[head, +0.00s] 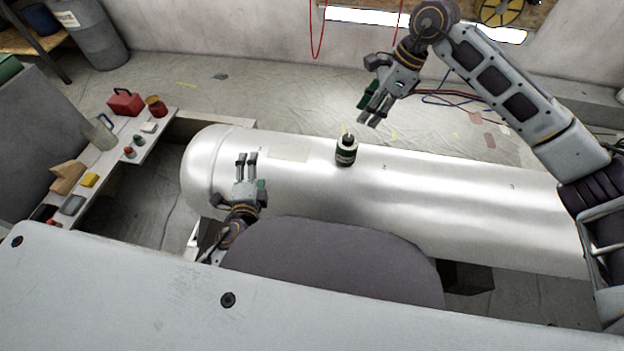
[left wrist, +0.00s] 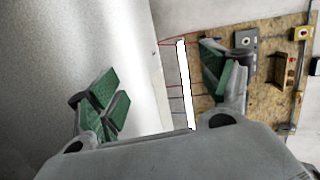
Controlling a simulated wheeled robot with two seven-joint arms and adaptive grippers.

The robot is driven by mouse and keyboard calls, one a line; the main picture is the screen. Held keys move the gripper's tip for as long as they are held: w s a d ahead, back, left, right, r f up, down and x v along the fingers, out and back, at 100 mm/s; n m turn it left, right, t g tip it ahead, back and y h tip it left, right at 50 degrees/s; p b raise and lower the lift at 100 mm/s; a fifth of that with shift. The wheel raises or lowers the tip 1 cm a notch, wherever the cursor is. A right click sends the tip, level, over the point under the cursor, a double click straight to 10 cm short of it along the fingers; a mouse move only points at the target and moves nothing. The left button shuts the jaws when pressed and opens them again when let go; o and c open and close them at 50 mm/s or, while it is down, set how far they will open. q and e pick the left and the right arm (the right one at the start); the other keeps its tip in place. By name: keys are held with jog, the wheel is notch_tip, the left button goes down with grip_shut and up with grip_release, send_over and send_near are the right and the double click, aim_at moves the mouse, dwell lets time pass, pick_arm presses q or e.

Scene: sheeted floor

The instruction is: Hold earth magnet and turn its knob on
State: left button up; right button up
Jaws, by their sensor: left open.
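The earth magnet (head: 345,155) is a small dark cylinder with a pale band and a black knob (head: 348,138) on top. It stands upright on the silver tank (head: 440,190), near the middle of the head view. My left gripper (head: 247,165) is open and empty, over the tank to the left of the magnet and apart from it. Its green-padded fingers (left wrist: 155,90) are spread with nothing between them in the left wrist view. My right gripper (head: 370,112) looks open and empty, above and to the right of the magnet, not touching it.
A bench (head: 135,155) at the left holds a red box (head: 125,103), a jug and several small items. A grey barrel (head: 90,35) stands at the back left. Cables (head: 450,97) lie behind the tank. The tank's top around the magnet is clear.

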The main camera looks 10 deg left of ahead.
pick_arm(q)
jog(key=w+d+r+m+t+h, duration=0.3)
jog(key=d+m, duration=0.1)
jog(key=m, duration=0.3)
jog(key=m+g+h, duration=0.2)
jog(key=m+h, duration=0.8)
jog(key=m, duration=0.9)
send_near(339, 157)
jog(key=shift+s+a+r, duration=0.1)
jog(key=shift+a+r, duration=0.6)
jog(key=shift+a, duration=0.15)
jog(key=shift+s+d+f+m+g+h, duration=0.2)
jog(key=shift+f+m, duration=0.1)
jog(key=shift+m, duration=0.2)
jog(key=shift+s+d+f+m+g+h, duration=0.1)
jog(key=shift+d+f+m, duration=0.15)
jog(key=shift+m, duration=0.25)
jog(key=shift+w, duration=0.15)
jog(key=shift+x, duration=6.75)
jog(key=shift+c, duration=0.2)
